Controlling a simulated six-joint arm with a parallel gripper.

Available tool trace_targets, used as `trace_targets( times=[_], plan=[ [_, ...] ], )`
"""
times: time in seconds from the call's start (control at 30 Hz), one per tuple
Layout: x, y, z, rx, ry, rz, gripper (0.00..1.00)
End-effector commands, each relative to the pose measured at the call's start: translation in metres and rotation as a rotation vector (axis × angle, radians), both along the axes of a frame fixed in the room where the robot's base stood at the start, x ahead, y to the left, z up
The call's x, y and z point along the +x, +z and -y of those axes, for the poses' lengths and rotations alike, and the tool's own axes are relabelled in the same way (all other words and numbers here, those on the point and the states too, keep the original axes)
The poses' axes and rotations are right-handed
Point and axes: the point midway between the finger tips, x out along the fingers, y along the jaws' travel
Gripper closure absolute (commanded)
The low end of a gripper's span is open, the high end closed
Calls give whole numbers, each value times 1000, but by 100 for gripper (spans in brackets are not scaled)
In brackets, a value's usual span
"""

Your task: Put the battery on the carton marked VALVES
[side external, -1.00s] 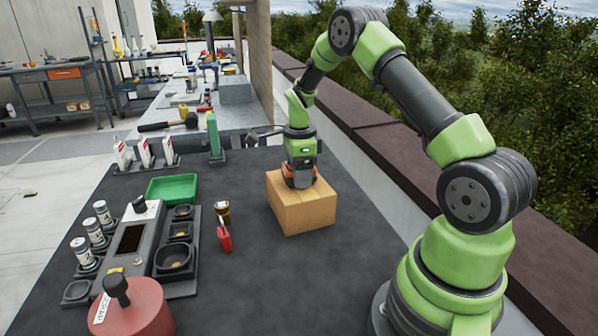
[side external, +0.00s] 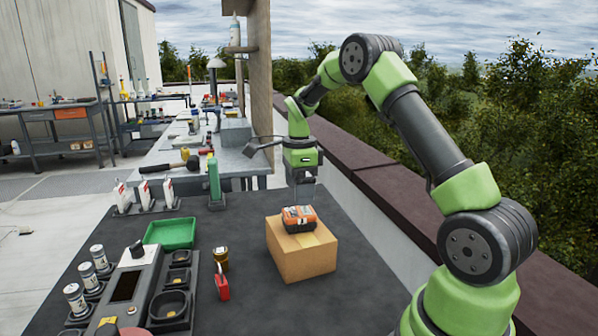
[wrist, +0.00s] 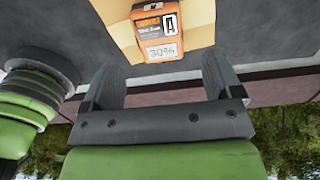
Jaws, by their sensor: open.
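The battery (side external: 299,219), an orange and black block, lies on top of the brown cardboard carton (side external: 304,260). In the wrist view the battery (wrist: 158,30) shows a label reading 30% and rests on the carton's top (wrist: 200,27). No VALVES marking can be read on the carton's visible faces. My gripper (side external: 306,194) is above the battery, apart from it. In the wrist view my gripper's (wrist: 165,68) two fingers are spread, with nothing between them.
A grey console (side external: 126,287) with cups is farther left. Dark table around the carton is clear.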

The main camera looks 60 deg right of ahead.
Motion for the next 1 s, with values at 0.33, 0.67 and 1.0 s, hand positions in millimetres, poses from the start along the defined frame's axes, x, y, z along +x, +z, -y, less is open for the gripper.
trace_targets(
  times=[0.33, 0.67, 1.0],
  plan=[
    [-1, 47, -4, -3, 27, 11, 15],
    [-43, 133, -97, -89, 719, 225, 15],
    [-147, 161, -185, -348, 1585, 485, 15]
  ],
)
